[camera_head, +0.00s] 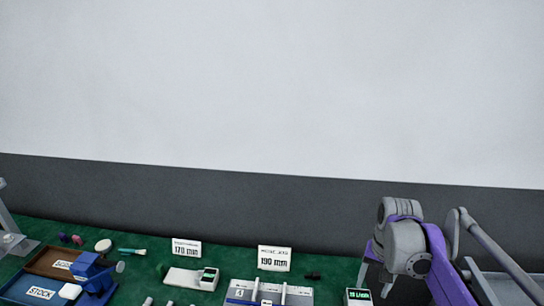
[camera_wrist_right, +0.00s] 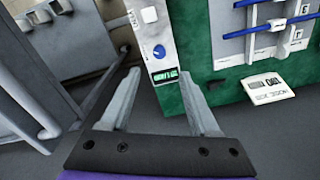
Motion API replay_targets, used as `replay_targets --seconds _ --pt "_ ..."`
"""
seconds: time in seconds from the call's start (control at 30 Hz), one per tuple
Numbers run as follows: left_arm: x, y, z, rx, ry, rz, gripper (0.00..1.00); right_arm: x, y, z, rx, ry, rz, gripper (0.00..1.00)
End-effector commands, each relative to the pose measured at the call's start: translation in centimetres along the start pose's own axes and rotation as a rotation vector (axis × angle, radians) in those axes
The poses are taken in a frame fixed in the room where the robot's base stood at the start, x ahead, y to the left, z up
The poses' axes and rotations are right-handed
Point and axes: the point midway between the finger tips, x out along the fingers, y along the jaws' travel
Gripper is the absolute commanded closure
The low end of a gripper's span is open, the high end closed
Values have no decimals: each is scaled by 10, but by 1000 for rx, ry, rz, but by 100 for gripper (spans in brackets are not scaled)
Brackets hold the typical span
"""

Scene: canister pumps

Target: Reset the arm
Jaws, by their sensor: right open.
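My right arm (camera_head: 425,255), grey and purple, stands at the right of the head view, over the right end of the green bench. My right gripper (camera_wrist_right: 160,88) shows in the right wrist view with its two grey fingers spread apart and nothing between them. The fingers point toward a pale device with a blue knob (camera_wrist_right: 159,52) and a lit green display (camera_wrist_right: 165,76), and I cannot tell how far off it is. My left gripper is not in either view.
The green bench (camera_head: 140,258) runs along the dark wall band. It carries a brown tray (camera_head: 40,262), a blue STOCK tray (camera_head: 22,292), a blue fixture (camera_head: 92,272), number cards (camera_head: 275,258) and meters (camera_head: 358,297). Grey rails (camera_head: 500,255) stand at the right. Space above the bench is clear.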

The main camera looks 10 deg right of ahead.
Motion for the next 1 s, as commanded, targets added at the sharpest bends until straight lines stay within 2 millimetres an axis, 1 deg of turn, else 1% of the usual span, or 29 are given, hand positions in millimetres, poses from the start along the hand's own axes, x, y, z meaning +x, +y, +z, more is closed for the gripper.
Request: replay_targets --seconds 0.07,0.17,0.27,0.3,0.4,0.5,0.6,0.7,0.77,1.0 --pt "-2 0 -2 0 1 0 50 -1 -5 11 -32 18 -6 38" --pt "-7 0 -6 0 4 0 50 -2 -14 38 -113 69 -20 38" --pt "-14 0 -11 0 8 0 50 2 -24 76 -232 144 -44 38" --pt "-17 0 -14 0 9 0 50 5 -28 92 -284 177 -55 38" --pt "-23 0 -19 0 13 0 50 16 -32 129 -406 259 -80 38" --pt "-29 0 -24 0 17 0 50 28 -34 159 -511 333 -105 38" --pt "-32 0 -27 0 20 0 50 39 -33 181 -588 388 -124 38" --pt "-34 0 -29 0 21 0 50 47 -33 193 -637 425 -135 38" --pt "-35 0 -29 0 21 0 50 50 -32 197 -651 436 -138 38" --pt "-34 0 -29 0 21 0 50 52 -32 199 -660 443 -140 38"
